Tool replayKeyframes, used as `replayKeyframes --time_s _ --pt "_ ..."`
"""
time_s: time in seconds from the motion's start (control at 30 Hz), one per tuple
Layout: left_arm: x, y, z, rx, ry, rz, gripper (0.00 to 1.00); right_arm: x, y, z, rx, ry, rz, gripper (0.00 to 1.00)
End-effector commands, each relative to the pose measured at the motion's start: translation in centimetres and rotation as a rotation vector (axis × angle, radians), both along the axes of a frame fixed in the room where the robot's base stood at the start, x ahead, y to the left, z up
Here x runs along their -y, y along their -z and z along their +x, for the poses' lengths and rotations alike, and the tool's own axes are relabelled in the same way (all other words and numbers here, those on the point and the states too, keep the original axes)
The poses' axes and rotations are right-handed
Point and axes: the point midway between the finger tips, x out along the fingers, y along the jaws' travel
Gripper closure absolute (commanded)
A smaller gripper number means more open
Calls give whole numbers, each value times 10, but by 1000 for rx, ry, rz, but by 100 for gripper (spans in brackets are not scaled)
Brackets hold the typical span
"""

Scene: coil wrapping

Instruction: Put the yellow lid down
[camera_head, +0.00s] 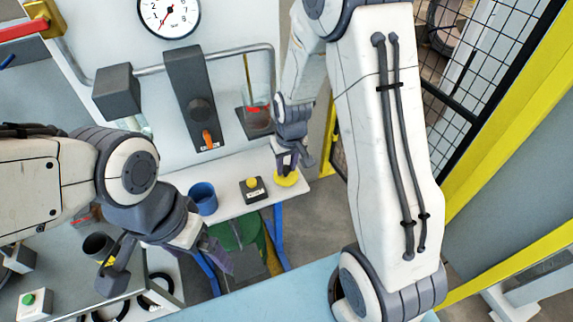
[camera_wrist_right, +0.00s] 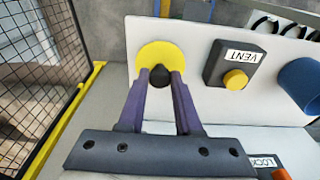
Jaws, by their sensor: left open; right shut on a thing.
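The yellow lid (camera_head: 286,179) is at the right end of the narrow white shelf (camera_head: 232,207) in the head view. In the right wrist view the lid (camera_wrist_right: 158,66) is a yellow disc with a dark knob (camera_wrist_right: 159,76) in its middle. My right gripper (camera_head: 286,168) is shut on that knob from above, and its purple fingers (camera_wrist_right: 159,88) sit on either side of it. I cannot tell whether the lid touches the shelf. My left gripper (camera_head: 165,272) is open at the lower left, over the grey table, with no object seen between its fingers.
The VENT box with a yellow button (camera_head: 252,186) stands beside the lid, and a blue cup (camera_head: 203,198) stands further left. A mesh fence (camera_wrist_right: 40,80) rises near the shelf's end. A green drum (camera_head: 236,232) is below.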

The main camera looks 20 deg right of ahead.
Motion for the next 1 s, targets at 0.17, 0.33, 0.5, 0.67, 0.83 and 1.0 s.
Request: replayKeyframes --time_s 0.17,0.33,0.5,0.67,0.83,1.0 --pt "0 2 0 0 -1 0 0 0 2 0 0 0 0 37" --pt "0 2 0 0 -1 0 0 0 2 0 0 0 0 37" --pt "0 -2 0 0 0 0 0 0 -2 0 0 0 0 37" --pt "0 3 0 0 0 0 0 0 -18 -1 6 0 0 37" --pt "0 8 0 0 -1 0 0 0 -53 -6 9 1 0 37" --pt "0 13 0 0 -2 0 0 1 -88 -12 7 1 0 37"
